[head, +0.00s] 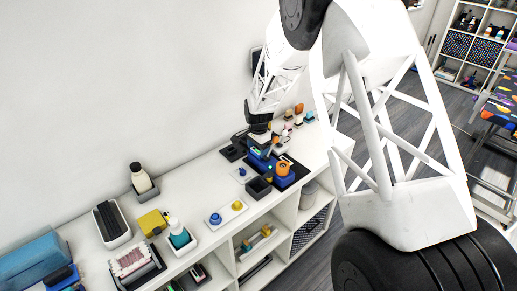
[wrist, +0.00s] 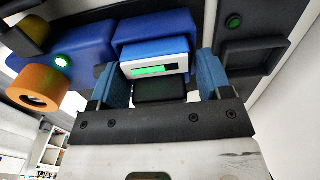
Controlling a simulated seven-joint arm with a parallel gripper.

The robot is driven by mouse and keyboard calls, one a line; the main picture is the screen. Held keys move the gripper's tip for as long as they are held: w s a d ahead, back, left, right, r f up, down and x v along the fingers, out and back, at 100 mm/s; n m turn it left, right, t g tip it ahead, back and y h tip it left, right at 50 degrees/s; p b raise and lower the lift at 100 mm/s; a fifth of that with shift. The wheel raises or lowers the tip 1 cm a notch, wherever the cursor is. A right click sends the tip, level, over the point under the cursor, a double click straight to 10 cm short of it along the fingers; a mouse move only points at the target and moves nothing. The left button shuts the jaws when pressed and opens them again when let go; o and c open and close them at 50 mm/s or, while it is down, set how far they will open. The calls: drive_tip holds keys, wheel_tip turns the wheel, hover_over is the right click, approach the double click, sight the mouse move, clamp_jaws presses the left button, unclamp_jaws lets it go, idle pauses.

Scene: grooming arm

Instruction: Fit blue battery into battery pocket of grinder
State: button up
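The blue battery (wrist: 155,62), with a white end and a green charge bar, sits at a blue housing (wrist: 155,33) on the grinder. How deep it sits in the pocket I cannot tell. The grinder (wrist: 85,45) is blue with an orange round part and a lit green light; in the head view the grinder (head: 284,169) lies on a dark mat. My gripper (wrist: 163,80) has its blue-padded fingers on either side of the battery end, with a gap visible at the right finger. In the head view my gripper (head: 261,138) is over the grinder, its fingertips mostly hidden.
A dark square cradle (wrist: 250,52) with a green light is right of the grinder in the wrist view; a dark open box (head: 259,188) is in front in the head view. Knobs (head: 237,205), bottles and trays stand leftward on the white shelf (head: 203,262).

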sight(259, 150)
drive_tip(key=shift+s+d, duration=0.1)
drive_tip(key=shift+d, duration=0.05)
drive_tip(key=shift+c, duration=0.2)
drive_tip(key=shift+r, duration=0.1)
drive_tip(key=shift+c, duration=0.2)
drive_tip(key=shift+r, duration=0.6)
drive_tip(key=shift+c, duration=0.2)
drive_tip(key=shift+o, duration=0.9)
drive_tip(key=shift+r, duration=3.25)
